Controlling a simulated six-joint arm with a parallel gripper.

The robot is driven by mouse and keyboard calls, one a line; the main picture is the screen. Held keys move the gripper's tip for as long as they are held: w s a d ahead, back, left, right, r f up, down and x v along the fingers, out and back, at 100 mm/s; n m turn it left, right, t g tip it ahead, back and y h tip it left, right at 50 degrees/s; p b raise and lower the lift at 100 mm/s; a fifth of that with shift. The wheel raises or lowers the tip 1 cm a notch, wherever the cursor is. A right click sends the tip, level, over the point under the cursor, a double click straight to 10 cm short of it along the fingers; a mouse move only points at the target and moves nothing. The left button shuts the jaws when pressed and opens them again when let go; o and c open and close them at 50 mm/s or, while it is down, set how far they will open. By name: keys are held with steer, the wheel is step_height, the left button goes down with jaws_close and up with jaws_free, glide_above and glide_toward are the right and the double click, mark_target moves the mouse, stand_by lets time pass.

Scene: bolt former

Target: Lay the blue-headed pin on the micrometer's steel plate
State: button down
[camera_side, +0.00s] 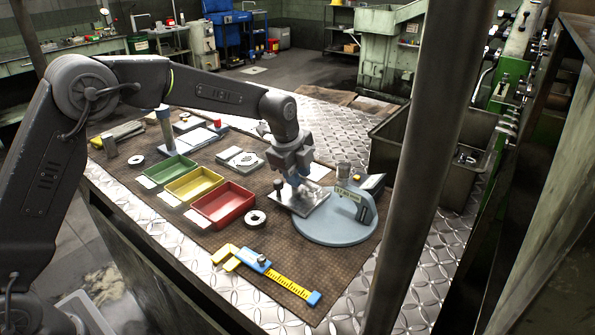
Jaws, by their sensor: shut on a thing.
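The micrometer's round grey-blue base (335,232) stands on the brown mat, right of the middle of the side view. Its steel plate (312,206) reaches out over the base's left part. My gripper (294,184) points down just above this plate and its jaws are closed. The pin between the jaws is too small and too covered by the fingers to make out; its blue head does not show clearly. Whether it touches the plate I cannot tell. A small dark upright piece (278,187) stands at the plate's left edge, beside the jaws.
Green (168,169), yellow (194,184) and red (224,204) trays lie left of the micrometer. A metal bin (440,165) stands behind on the right. A post crosses the view at right.

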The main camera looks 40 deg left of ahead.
mark_target(286, 192)
steer(key=shift+f, duration=0.35)
steer(key=c, duration=0.8)
jaws_free()
steer(key=s+a+r+n, duration=0.1)
steer(key=s+r+n, duration=0.1)
steer(key=s+r, duration=0.45)
steer(key=s+a+r+n, duration=0.1)
steer(key=s+r, duration=0.2)
steer(key=r, duration=0.7)
steer(key=s+a+f+n+t, duration=0.1)
steer(key=s+n, duration=0.4)
steer(key=s, duration=0.3)
steer(key=s+a+f+n+t, duration=0.1)
steer(key=s+f+n, duration=0.1)
steer(key=s+n, duration=0.3)
steer(key=s+a+f+n, duration=0.1)
steer(key=s+n, duration=0.4)
steer(key=s, duration=0.6)
steer(key=shift+s+f+t+y, duration=0.35)
steer(key=shift+f+t+y, duration=0.05)
steer(key=shift+f, duration=0.3)
